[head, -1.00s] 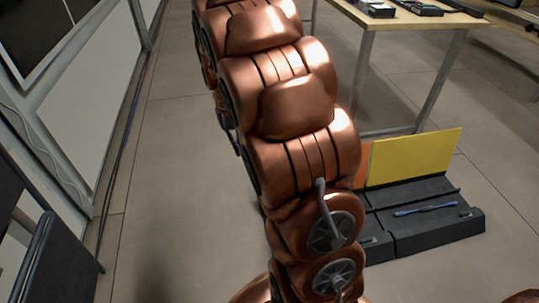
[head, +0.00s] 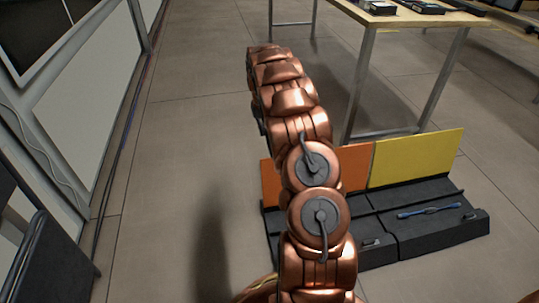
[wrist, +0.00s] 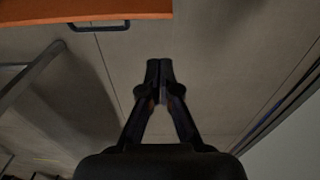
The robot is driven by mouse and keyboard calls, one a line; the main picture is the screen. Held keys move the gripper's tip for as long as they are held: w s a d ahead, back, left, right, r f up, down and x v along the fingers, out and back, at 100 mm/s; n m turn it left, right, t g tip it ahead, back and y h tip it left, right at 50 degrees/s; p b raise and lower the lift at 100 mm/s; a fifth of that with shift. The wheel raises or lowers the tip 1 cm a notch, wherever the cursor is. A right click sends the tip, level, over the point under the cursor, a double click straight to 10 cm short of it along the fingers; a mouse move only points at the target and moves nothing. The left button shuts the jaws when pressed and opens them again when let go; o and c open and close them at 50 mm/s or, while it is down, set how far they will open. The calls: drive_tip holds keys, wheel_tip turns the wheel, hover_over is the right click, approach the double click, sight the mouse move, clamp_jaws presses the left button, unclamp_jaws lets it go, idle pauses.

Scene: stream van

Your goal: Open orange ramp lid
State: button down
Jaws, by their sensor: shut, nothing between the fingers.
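The orange ramp lid (head: 355,168) stands raised at the back of a dark grey ramp base (head: 385,232). My copper arm covers its middle in the head view, and an orange strip shows left of the arm. In the wrist view the orange lid (wrist: 85,12) fills the upper left edge, with a dark handle (wrist: 100,27) along its border. My gripper (wrist: 160,68) is shut and empty, over the floor, below and right of the handle and apart from it. The head view does not clearly show my gripper.
A yellow lid (head: 415,158) stands raised beside the orange one. A blue tool (head: 430,211) lies on the dark base before it. A wooden table (head: 400,22) with metal legs stands behind. White panels (head: 90,100) line the left. Floor between is clear.

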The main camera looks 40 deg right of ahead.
wheel_tip(320, 180, down, 13)
drive_tip(key=s+d+b, duration=0.1)
drive_tip(key=d+b, duration=0.1)
drive_tip(key=b, duration=0.3)
drive_tip(key=shift+d+b, duration=0.15)
drive_tip(key=shift+b, duration=0.2)
idle(0.6)
drive_tip(key=shift+r, duration=0.1)
drive_tip(key=shift+s+r+t, duration=0.1)
drive_tip(key=shift+t, duration=0.2)
